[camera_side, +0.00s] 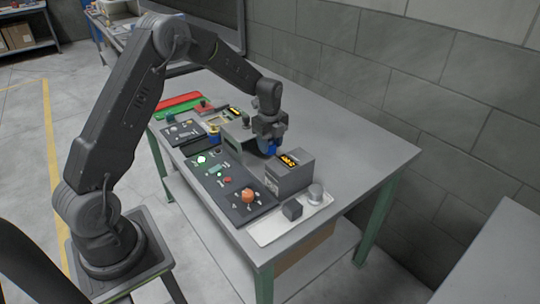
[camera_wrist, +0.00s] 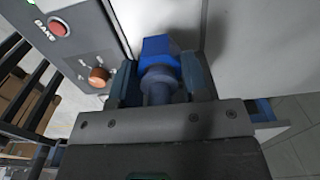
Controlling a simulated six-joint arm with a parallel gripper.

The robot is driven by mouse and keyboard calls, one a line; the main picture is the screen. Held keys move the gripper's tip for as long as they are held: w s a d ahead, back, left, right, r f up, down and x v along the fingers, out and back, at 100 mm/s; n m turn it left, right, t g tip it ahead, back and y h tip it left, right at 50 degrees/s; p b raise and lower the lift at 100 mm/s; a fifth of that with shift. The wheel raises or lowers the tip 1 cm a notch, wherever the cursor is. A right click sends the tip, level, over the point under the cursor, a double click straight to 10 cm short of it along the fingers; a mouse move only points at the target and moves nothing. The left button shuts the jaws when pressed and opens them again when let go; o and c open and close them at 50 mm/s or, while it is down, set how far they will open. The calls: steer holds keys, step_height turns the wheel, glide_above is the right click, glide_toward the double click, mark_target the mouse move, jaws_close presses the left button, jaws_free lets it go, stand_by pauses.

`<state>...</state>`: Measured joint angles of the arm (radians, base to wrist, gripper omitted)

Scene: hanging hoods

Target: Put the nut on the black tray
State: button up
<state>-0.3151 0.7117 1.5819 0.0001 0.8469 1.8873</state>
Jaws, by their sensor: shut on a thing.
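My gripper (camera_side: 268,140) is over the middle of the table, left of and behind the grey box with the orange display. It is shut on a blue faceted piece (camera_wrist: 160,48) with a round grey part, which I take to be the nut. The blue piece (camera_side: 267,147) shows below my fingers in the side view; whether it touches the table is unclear. In the wrist view it sits between the two fingers (camera_wrist: 163,82).
A long dark panel (camera_side: 232,204) with a green light, red button and orange knob (camera_side: 248,195) lies along the front. The grey display box (camera_side: 290,177) stands right of my gripper. A white tray (camera_side: 268,236) holds a dark cube and grey cylinder. The table's back right is clear.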

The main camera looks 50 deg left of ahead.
step_height(320, 180, up, 8)
steer(key=shift+f, duration=0.1)
steer(key=shift+w+a+r, duration=0.1)
steer(key=shift+a+r, duration=0.1)
steer(key=shift+r, duration=0.1)
steer(key=w+a, duration=0.1)
steer(key=a, duration=0.2)
steer(key=w+a, duration=0.1)
steer(key=a, duration=0.3)
steer(key=w+a, duration=0.1)
steer(key=a, duration=0.2)
steer(key=shift+w+a, duration=0.1)
steer(key=shift+a, duration=0.1)
steer(key=s+a, duration=0.1)
steer(key=a, duration=1.3)
steer(key=shift+s+a+f, duration=0.1)
steer(key=shift+f, duration=3.5)
steer(key=shift+s+a+f, duration=0.1)
steer(key=shift+f, duration=3.45)
steer(key=shift+f, duration=0.5)
steer(key=o, duration=1.2)
